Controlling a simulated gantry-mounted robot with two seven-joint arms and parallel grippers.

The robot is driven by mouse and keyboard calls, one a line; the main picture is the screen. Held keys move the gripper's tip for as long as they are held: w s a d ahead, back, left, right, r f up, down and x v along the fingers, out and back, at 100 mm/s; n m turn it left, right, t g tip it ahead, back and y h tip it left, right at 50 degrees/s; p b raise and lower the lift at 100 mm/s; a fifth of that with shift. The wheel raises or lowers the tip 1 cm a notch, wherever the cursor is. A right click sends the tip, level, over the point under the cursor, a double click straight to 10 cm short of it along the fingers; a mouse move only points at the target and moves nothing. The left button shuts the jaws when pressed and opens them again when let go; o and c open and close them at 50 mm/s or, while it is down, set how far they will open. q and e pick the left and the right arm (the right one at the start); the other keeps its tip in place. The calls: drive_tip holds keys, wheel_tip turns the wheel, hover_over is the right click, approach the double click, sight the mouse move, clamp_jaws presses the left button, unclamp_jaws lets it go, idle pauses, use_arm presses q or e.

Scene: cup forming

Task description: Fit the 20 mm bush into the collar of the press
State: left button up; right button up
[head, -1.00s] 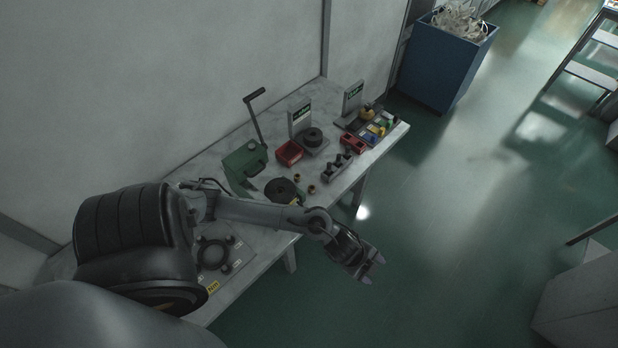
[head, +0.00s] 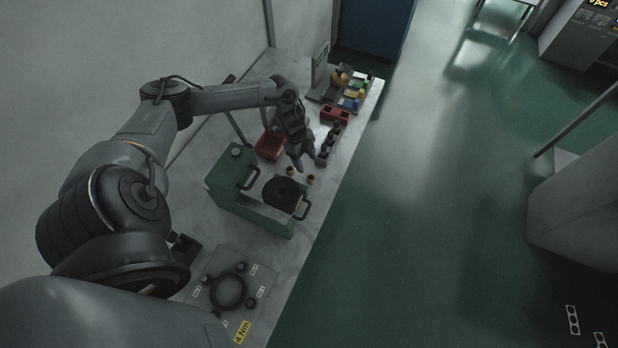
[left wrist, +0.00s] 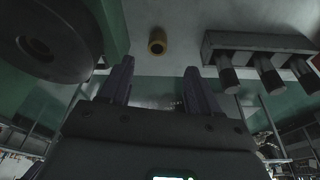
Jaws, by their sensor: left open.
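Two small brass bushes stand on the bench, one (head: 290,170) just below my left gripper and the other (head: 311,180) slightly to the right. I cannot read their sizes. My left gripper (head: 305,162) is open and empty, above the bench near them. In the left wrist view, one brass bush (left wrist: 157,41) shows beyond and between the open fingers (left wrist: 156,72), apart from them. The green press (head: 234,168) stands to the left, with a black round disc (head: 283,192) on its right side. I cannot make out its collar. My right gripper is not in view.
A rack of dark-tipped pins (head: 329,143), also in the left wrist view (left wrist: 255,47), stands close right of the gripper. A red bin (head: 270,145) lies behind. A plate with a black ring (head: 228,291) is at the front. The bench's right edge is near.

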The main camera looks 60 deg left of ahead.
sight(311, 177)
use_arm(q)
drive_tip(key=shift+x, duration=4.05)
drive_tip(key=shift+s+d+r, duration=0.1)
drive_tip(key=shift+s+d, duration=0.05)
drive_tip(key=c, duration=1.1)
drive_tip(key=shift+r, duration=0.15)
